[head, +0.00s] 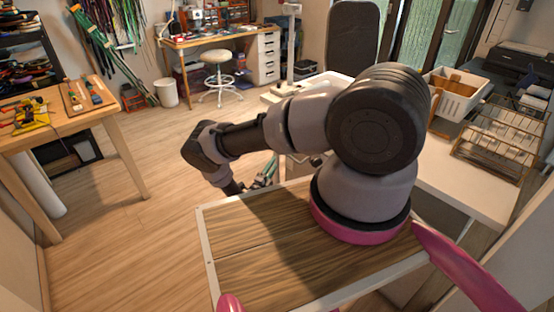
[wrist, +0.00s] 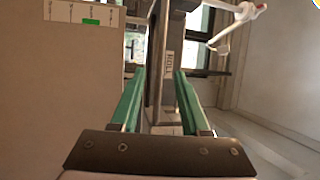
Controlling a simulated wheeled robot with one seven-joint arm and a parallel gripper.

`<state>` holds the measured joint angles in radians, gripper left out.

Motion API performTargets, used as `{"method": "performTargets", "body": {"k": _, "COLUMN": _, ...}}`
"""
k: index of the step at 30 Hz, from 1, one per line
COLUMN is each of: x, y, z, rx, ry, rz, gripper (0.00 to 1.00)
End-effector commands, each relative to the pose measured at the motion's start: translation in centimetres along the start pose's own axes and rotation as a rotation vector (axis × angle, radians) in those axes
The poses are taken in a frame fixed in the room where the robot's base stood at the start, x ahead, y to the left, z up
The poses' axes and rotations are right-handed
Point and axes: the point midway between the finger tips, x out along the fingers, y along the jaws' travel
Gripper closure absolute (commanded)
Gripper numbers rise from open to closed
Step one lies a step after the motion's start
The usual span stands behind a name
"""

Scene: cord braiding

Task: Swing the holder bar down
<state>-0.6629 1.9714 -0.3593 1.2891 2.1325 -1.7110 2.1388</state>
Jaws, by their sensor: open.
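In the wrist view my gripper (wrist: 160,88) is open, with its two green fingers pointing away from the camera. A grey upright metal post (wrist: 160,60) with a small label, which seems to begin "HOL", shows between and beyond the fingers. I cannot tell whether they touch it. A white arm with a reddish end (wrist: 238,22) reaches in at the upper right; I cannot tell whether it is the holder bar. In the head view my gripper (head: 264,178) shows small and green, low behind my arm, and what is in front of it is hidden.
In the wrist view a tan panel (wrist: 60,90) with a marked white strip fills the left side. In the head view a light post (head: 291,45) stands on a white bench behind my arm. A white basket (head: 455,97) and wire rack (head: 500,140) are on the right. Open floor lies left.

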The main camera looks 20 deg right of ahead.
Motion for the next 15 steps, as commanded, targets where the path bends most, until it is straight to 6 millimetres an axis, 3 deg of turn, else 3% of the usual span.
{"method": "performTargets", "body": {"k": 6, "x": -3.5, "y": 0.0, "z": 0.0, "rx": -0.001, "ry": -0.003, "rz": 0.000, "gripper": 0.54}}
{"method": "performTargets", "body": {"k": 15, "x": -4.5, "y": 0.0, "z": -0.1, "rx": -0.002, "ry": 0.001, "rz": 0.000, "gripper": 0.54}}
